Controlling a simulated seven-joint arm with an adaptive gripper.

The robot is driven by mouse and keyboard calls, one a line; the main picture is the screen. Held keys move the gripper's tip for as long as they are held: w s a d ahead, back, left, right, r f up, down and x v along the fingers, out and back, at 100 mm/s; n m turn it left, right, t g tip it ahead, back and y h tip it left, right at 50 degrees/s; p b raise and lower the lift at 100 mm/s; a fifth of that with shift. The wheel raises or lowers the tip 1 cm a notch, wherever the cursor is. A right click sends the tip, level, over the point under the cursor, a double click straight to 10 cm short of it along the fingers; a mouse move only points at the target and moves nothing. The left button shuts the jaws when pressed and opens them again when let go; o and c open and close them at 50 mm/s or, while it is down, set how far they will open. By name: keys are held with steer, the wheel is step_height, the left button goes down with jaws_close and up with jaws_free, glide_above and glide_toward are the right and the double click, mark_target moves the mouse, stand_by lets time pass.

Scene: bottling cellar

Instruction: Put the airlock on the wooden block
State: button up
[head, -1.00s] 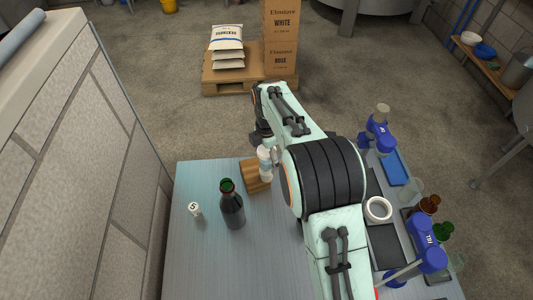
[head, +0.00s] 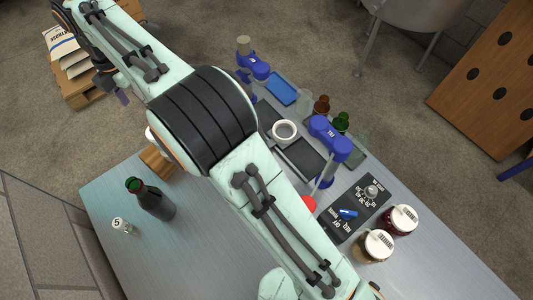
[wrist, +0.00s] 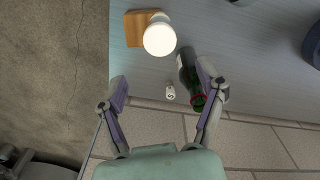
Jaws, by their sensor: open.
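The wooden block (wrist: 133,29) lies on the steel table, and its side shows in the head view (head: 155,163). A white, round-topped piece (wrist: 159,40), which looks like the airlock, stands upright at the block's right part in the wrist view. It seems to rest on the block, but its foot is hidden. In the head view my arm mostly covers it. My gripper (wrist: 163,84) is open, with nothing between its fingers, and is apart from block and white piece.
A dark green bottle (head: 152,199) and a small white "S" container (head: 122,226) stand near the block. A white ring (head: 284,131), blue tray (head: 282,88), blue stands (head: 331,139) and lidded jars (head: 374,246) fill the right side.

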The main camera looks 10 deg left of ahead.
steer(key=s+d+r+m, duration=0.1)
steer(key=d+r+m, duration=0.2)
steer(key=d+m, duration=0.7)
steer(key=s+d+r+m, duration=0.1)
steer(key=d+r+m, duration=0.35)
steer(key=d, duration=0.95)
steer(key=s+d+f+m, duration=0.4)
steer(key=s+d+m, duration=0.2)
steer(key=s+m, duration=0.1)
steer(key=s+d+f+m, duration=0.3)
steer(key=s+d+m, duration=0.3)
steer(key=s+m, duration=0.2)
steer(key=shift+d+f+m+y, duration=0.25)
steer(key=shift+f+m+y, duration=0.15)
steer(key=shift+m, duration=0.45)
steer(key=shift+o, duration=0.5)
